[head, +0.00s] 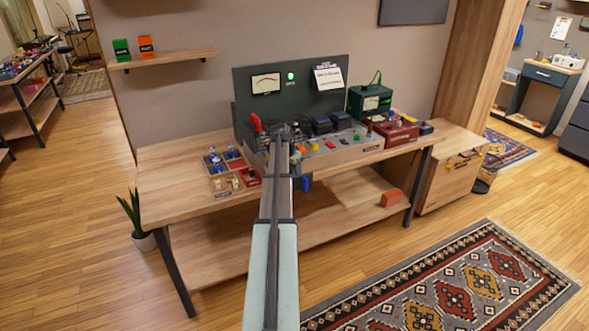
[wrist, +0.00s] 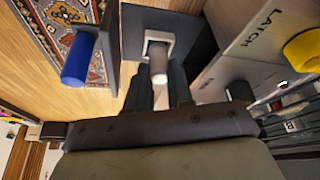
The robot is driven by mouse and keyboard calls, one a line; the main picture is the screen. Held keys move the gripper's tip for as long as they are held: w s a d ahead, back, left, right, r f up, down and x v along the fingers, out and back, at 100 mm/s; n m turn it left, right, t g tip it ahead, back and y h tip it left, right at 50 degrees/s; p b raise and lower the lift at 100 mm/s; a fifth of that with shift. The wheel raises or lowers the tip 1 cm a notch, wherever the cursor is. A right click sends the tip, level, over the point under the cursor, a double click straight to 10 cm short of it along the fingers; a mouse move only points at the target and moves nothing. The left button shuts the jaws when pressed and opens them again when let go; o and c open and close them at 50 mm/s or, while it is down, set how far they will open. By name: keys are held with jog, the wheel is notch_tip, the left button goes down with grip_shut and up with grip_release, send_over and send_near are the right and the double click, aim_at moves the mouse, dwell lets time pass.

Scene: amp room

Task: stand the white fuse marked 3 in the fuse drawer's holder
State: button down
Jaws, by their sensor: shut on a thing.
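My gripper (wrist: 160,92) is shut on the white fuse (wrist: 160,72), a pale cylinder between the fingertips in the wrist view. Its mark is not readable. The fuse drawer's holder (wrist: 147,43), a pale square frame, is right at the fuse's far end. The fuse overlaps it in the picture; I cannot tell how deep it sits, if at all. The fuse drawer (wrist: 133,20) is pulled out, a dark tray with a blue handle (wrist: 78,58) on its front. The handle also shows in the head view (head: 305,184), where my arm hides the gripper, fuse and holder.
The grey console with a "LATCH" label (wrist: 258,30) and yellow knob (wrist: 303,50) is close on the right. On the bench (head: 180,160), a tray of small parts (head: 222,184) stands left of my arm. A red lever (head: 256,124) rises behind. The bench's left end is clear.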

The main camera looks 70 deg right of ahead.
jog(key=shift+f, duration=0.6)
dwell(0.5)
jog(key=c, duration=0.9)
grip_release()
jog(key=v, duration=1.4)
jog(key=shift+w+f, duration=0.1)
